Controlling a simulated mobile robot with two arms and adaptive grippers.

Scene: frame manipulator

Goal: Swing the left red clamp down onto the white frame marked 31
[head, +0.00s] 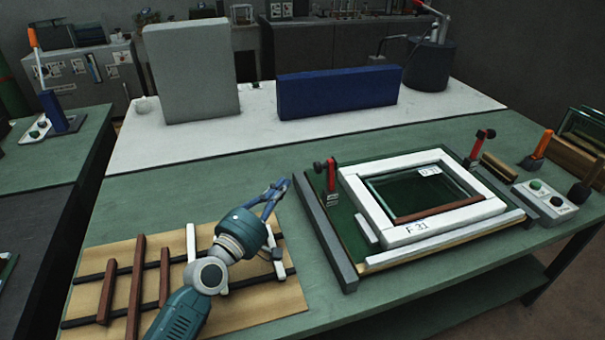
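The white frame marked 31 (408,232) lies flat on a green fixture board (345,225) on the workbench, around a dark glass pane (425,188). The left red clamp (331,178) stands upright at the fixture's back left, its dark knob raised above the frame, not pressed on it. A second red clamp (477,147) stands upright at the back right. My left gripper (282,186), with blue fingers, is left of the left clamp and apart from it. No object shows in its fingers; their gap is too small to judge. My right gripper is out of view.
A grey rail (325,240) edges the fixture's left side. A wooden board (110,265) with brown and white strips lies under my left arm. A blue block (337,92) and grey block (190,70) stand behind. A button box (545,198) sits at right.

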